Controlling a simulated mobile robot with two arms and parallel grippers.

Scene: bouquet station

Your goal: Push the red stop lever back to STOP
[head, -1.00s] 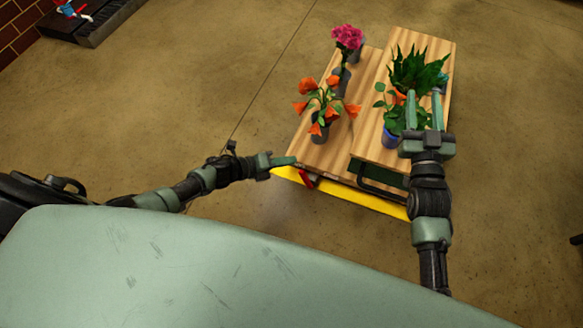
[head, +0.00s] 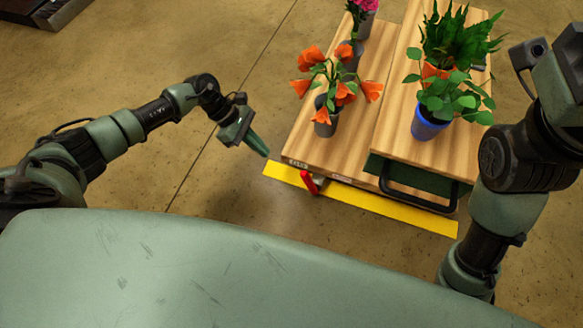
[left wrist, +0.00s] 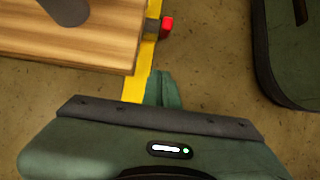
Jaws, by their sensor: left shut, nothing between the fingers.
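The red stop lever (head: 311,183) sits on the front edge of the wooden bench, just above a yellow strip (head: 400,213). It hangs down and toward the front. In the left wrist view the lever (left wrist: 167,27) shows beyond my fingertips, beside the yellow strip. My left gripper (head: 258,146) is shut and empty, left of the bench's front left corner. Its fingers point toward that corner and are apart from the lever. My right arm reaches up along the right side; its fingers are not visible. A small label lies left of the lever, too small to read.
On the bench (head: 300,140) stand a grey pot of orange flowers (head: 322,122) and pink flowers farther back. A raised wooden board (head: 385,150) carries a blue pot (head: 428,124) with green leaves. A black handle (head: 420,200) juts out at the front. Floor left of the bench is clear.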

